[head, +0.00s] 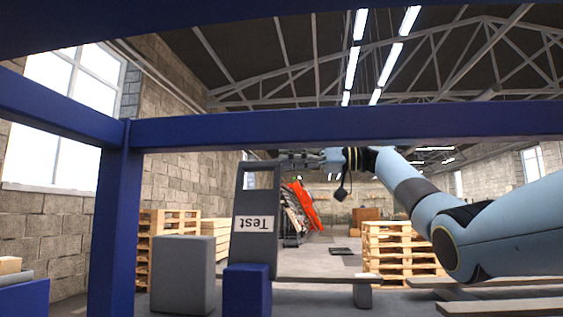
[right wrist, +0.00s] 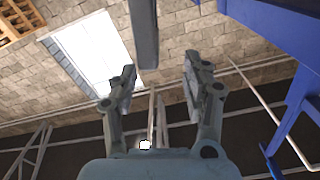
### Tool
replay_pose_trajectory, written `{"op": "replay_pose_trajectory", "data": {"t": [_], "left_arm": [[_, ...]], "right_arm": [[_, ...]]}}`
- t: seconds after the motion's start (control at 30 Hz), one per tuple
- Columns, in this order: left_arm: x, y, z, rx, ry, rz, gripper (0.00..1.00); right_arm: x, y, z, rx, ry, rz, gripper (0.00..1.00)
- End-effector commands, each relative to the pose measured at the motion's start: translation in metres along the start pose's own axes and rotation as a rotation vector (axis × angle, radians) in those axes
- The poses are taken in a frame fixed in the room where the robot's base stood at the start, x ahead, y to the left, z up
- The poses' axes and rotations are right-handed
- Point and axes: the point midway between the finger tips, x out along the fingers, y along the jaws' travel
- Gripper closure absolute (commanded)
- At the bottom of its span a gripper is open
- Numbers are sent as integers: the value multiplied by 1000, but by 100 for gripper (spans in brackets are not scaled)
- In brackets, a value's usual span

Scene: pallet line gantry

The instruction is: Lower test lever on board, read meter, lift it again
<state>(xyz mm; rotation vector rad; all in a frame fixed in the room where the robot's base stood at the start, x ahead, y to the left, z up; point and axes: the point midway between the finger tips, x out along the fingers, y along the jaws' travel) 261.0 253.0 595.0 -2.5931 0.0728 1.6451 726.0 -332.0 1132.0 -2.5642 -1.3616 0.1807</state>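A grey upright piece (head: 256,255) with a slot near its top and a white "Test" label (head: 254,223) stands left of centre in the head view. The label's lettering looks upside down. My right gripper (head: 287,158) is at the top edge of this piece, its arm coming from the right. In the right wrist view the gripper (right wrist: 161,70) has its fingers spread, with nothing clamped. A grey bar (right wrist: 145,30) reaches down close to the left fingertip; I cannot tell if they touch. I can make out no meter. My left gripper is not in view.
A blue beam (head: 340,125) crosses the head view, joined to a blue post (head: 115,220) at left. A grey box (head: 182,275) and a blue block (head: 247,291) stand low in front. Pallets (head: 395,245) are stacked behind at right.

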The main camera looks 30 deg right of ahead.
Motion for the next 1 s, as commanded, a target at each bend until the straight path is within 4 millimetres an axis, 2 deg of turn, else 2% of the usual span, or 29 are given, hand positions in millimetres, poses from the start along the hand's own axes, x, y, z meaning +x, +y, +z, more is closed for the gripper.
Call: {"op": "replay_pose_trajectory", "data": {"t": [0.5, 1.0], "left_arm": [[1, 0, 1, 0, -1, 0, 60], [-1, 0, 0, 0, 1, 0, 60]], "right_arm": [[-36, 0, 0, 0, 0, 0, 52], [-37, 0, 0, -1, 0, -1, 52]]}}
